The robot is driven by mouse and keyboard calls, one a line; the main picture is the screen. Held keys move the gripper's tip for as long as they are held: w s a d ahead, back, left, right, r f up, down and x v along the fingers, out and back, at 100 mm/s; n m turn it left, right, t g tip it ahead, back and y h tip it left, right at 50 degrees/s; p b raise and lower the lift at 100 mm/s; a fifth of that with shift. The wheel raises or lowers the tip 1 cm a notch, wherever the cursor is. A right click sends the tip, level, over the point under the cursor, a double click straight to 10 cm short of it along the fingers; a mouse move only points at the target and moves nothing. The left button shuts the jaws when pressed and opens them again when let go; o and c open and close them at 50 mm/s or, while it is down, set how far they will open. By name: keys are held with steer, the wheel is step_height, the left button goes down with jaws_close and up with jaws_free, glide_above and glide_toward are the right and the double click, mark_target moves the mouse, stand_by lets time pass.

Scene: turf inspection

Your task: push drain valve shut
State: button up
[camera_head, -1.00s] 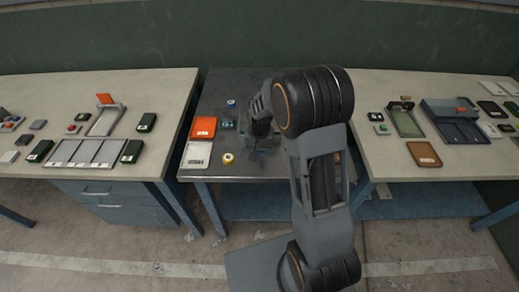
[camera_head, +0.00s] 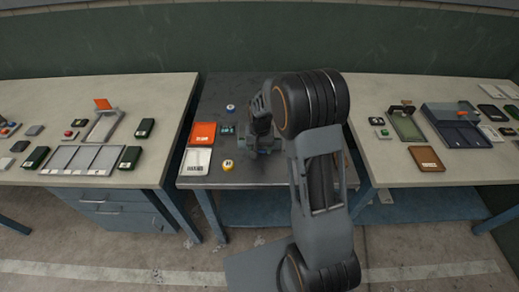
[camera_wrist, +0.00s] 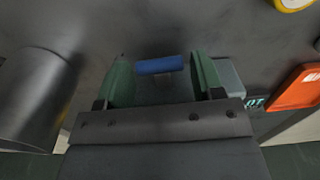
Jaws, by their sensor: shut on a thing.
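The drain valve shows as a blue bar-like handle (camera_wrist: 158,65) in the wrist view, lying crosswise between the fingers. The rest of the valve is dark and mostly hidden by the gripper. How far the valve is turned cannot be told.
An orange tray (camera_head: 203,133), a pale panel (camera_head: 197,161), a yellow round item (camera_head: 228,165) and a blue round item (camera_head: 231,107) lie left of my gripper. Side tables with panels and boxes stand left (camera_head: 60,105) and right (camera_head: 385,165). A grey cylinder (camera_wrist: 35,95) is close in the wrist view.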

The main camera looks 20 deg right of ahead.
mark_target(260, 149)
steer(key=o, duration=1.1)
steer(key=shift+w+d, duration=0.15)
steer(key=shift+w, duration=0.05)
steer(key=shift+o, duration=1)
step_height(260, 149, up, 14)
steer(key=shift+b, duration=0.45)
steer(key=shift+s, duration=0.1)
steer(key=s+a+r+n+t, duration=0.1)
steer(key=s+t, duration=0.1)
steer(key=s, duration=0.7)
steer(key=s+a+r+n+t, duration=0.1)
steer(key=s+n+t, duration=0.1)
steer(key=s, duration=0.8)
steer(key=shift+s+r+n, duration=0.25)
steer(key=shift+r+n, duration=0.05)
steer(key=shift+r, duration=0.05)
